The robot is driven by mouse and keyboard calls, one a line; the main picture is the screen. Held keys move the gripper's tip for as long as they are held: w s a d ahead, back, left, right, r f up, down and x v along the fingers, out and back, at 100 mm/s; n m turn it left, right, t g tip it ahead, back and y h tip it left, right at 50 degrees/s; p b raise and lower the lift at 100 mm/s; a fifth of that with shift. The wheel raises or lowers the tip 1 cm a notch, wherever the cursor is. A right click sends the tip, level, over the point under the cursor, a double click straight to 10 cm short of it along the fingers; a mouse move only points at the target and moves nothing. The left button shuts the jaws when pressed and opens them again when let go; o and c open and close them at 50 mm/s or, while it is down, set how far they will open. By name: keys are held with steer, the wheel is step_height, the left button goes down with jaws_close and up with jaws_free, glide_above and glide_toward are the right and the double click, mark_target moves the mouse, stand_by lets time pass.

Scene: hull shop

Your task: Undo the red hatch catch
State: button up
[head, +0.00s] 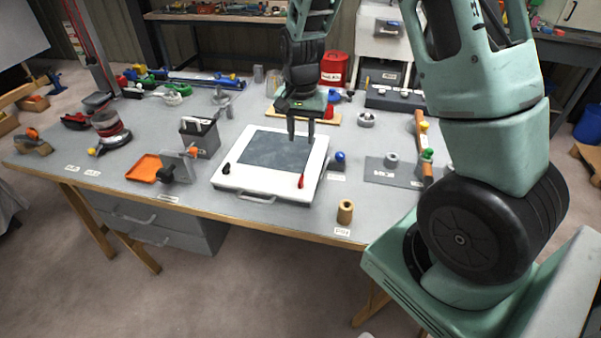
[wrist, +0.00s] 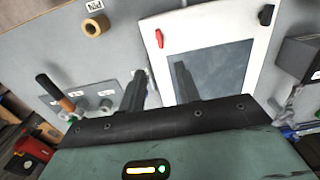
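The hatch (head: 222,182) is a white-framed panel with a dark grey window, lying on the workbench; it also shows in the wrist view (wrist: 205,20). The red hatch catch (head: 301,181) sits on the hatch's near right corner, and in the wrist view (wrist: 159,39) it is at the upper middle. A black catch (head: 226,169) sits on the near left corner and also shows in the wrist view (wrist: 266,15). My gripper (head: 301,137) is above the right part of the hatch, beyond the red catch and apart from it. Its two fingers (wrist: 160,84) are spread with nothing between them.
A brown ring-shaped part (head: 345,212) stands near the bench's front edge, right of the hatch. A blue knob (head: 340,157) stands close to the hatch's right side. An orange tray (head: 144,168) and a grey clamp-like fixture (head: 179,166) stand to the left.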

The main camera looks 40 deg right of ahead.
mark_target(301, 179)
step_height(301, 179, down, 15)
steer(key=shift+r+p, duration=0.2)
steer(key=shift+p, duration=0.85)
jaws_close()
